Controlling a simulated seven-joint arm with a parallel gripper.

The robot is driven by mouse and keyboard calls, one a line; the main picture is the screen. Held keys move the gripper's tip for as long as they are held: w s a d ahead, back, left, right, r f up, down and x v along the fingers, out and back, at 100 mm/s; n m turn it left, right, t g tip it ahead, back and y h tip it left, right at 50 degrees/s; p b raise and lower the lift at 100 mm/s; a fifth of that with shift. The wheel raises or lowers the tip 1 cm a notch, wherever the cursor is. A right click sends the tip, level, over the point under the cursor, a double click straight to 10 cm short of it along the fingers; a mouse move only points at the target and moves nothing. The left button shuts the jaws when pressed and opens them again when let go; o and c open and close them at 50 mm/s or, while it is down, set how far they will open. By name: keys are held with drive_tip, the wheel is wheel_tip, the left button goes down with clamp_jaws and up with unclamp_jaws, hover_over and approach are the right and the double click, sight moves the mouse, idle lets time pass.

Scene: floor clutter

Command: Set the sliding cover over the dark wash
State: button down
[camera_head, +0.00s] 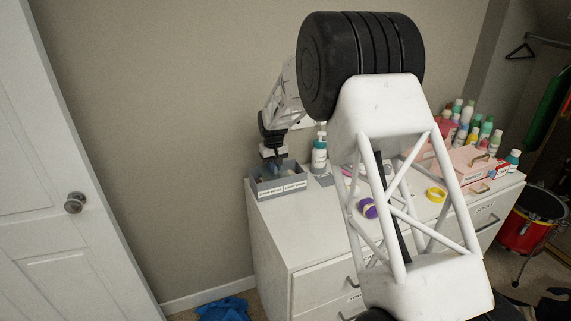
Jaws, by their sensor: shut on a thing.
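A grey two-label box (265,194) sits on the left end of the white dresser top, with white labels on its front. The label words are too small to read, so I cannot tell which compartment holds the dark wash. My gripper (273,163) points down at the back left part of the box, with its fingertips at or just above the opening. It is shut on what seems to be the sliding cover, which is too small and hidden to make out. I cannot tell whether the cover touches the box.
A purple-and-white roll (368,208) and a yellow ring (436,195) lie on the dresser (291,231). Several bottles and a pink case (470,161) fill the right end. My arm hides the middle.

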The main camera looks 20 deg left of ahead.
sight(264, 174)
drive_tip(key=s+a, duration=0.2)
drive_tip(key=a, duration=0.1)
drive_tip(key=shift+s, duration=0.4)
drive_tip(key=c, duration=1.1)
unclamp_jaws()
drive_tip(key=shift+r, duration=0.1)
drive_tip(key=shift+r, duration=3.85)
